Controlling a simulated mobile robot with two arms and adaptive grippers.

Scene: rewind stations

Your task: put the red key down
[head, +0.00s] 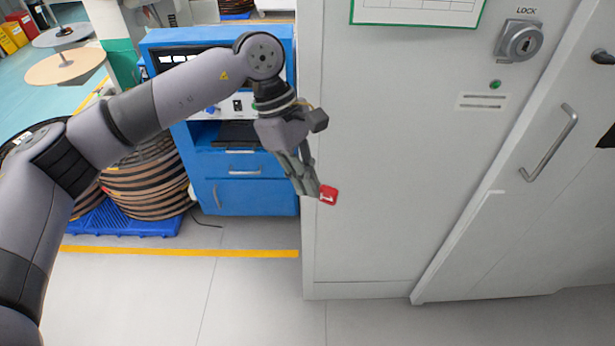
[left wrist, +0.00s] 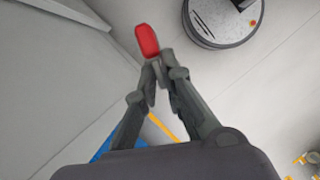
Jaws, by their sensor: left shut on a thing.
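The red key (head: 328,195) shows in the head view as a small red tag with a white mark. It is at the tips of my left gripper (head: 314,191), in front of the grey cabinet. In the left wrist view the red key (left wrist: 147,40) sticks out past the fingertips of my left gripper (left wrist: 158,78), which is shut on it. The key is held in the air above the floor. My right gripper is in neither view.
A grey cabinet (head: 400,180) with a lock (head: 520,42) and a door handle (head: 551,143) fills the right side. A blue workstation (head: 243,187) stands behind my left arm, beside stacked reels (head: 150,185). The floor (head: 160,300) in front is clear.

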